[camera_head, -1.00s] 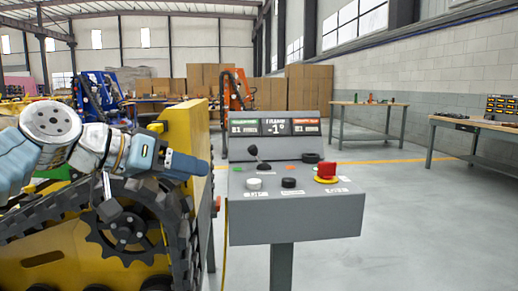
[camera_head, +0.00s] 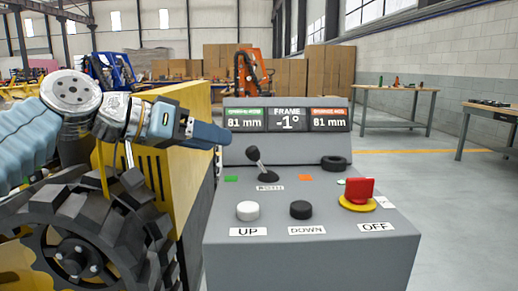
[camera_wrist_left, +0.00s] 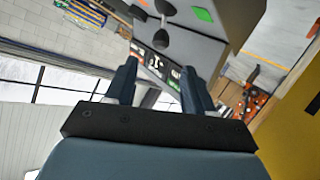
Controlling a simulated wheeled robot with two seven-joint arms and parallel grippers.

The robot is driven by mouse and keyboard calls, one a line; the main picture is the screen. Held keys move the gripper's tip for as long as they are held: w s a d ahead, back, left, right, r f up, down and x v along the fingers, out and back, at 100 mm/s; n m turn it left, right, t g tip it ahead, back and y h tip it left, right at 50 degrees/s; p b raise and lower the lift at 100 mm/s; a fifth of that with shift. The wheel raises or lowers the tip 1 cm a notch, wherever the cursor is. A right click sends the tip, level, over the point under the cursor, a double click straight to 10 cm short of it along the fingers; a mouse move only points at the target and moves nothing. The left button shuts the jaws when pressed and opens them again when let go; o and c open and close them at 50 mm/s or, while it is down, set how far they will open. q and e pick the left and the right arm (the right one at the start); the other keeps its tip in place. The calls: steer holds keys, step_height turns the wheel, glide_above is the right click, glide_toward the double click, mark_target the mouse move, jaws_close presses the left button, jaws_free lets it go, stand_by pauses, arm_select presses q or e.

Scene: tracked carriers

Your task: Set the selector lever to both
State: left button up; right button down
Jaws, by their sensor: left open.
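The selector lever (camera_head: 257,160) stands on the grey console (camera_head: 310,222), leaning left toward a green mark (camera_head: 231,179). An orange mark (camera_head: 305,178) lies to its right, and a label that seems to read BOTH (camera_head: 270,188) lies in front of its base. My left gripper (camera_head: 222,136) is left of the lever and apart from it, beside the console's display panel. In the left wrist view the open fingers (camera_wrist_left: 158,82) have nothing between them, and the lever (camera_wrist_left: 165,20) shows beyond them near the top edge. My right gripper is not in view.
The console also bears a white UP button (camera_head: 248,210), a black DOWN button (camera_head: 301,209) and a red OFF switch (camera_head: 360,190). The displays (camera_head: 287,120) read 81 mm, -1° and 81 mm. A yellow tracked machine (camera_head: 180,140) stands close on the left.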

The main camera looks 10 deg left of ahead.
mark_target(249, 148)
arm_select(q)
steer(key=x, duration=1.1)
steer(key=shift+w+d, duration=0.1)
steer(key=shift+d, duration=0.05)
jaws_close()
